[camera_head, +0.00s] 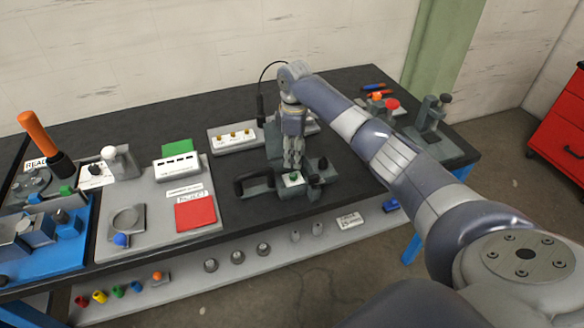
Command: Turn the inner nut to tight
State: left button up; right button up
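My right gripper (293,162) points straight down over a grey-green fixture (292,189) near the front middle of the bench. The fixture has a dark handle on its left and dark knobs on its right. A small green and white part (293,178) shows on it just below my fingertips. The fingers look close together, but I cannot tell whether they are open, shut or touching anything. I cannot make out the inner nut; it is too small or hidden by the gripper. My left gripper is not in view.
A grey panel (150,222) with a red square lies to the left, beside a blue tray (75,250). A labelled board (238,148) stands behind the fixture. A clamp-like device (430,118) stands at the right. The front shelf (335,230) holds several small parts.

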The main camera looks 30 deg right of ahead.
aim_at(294, 175)
notch_tip(294, 175, down, 5)
jog(key=shift+s+p, duration=0.1)
jog(key=shift+p, duration=0.3)
notch_tip(294, 175, down, 3)
jog(key=shift+r, duration=0.2)
jog(key=shift+c, duration=0.8)
grip_shut()
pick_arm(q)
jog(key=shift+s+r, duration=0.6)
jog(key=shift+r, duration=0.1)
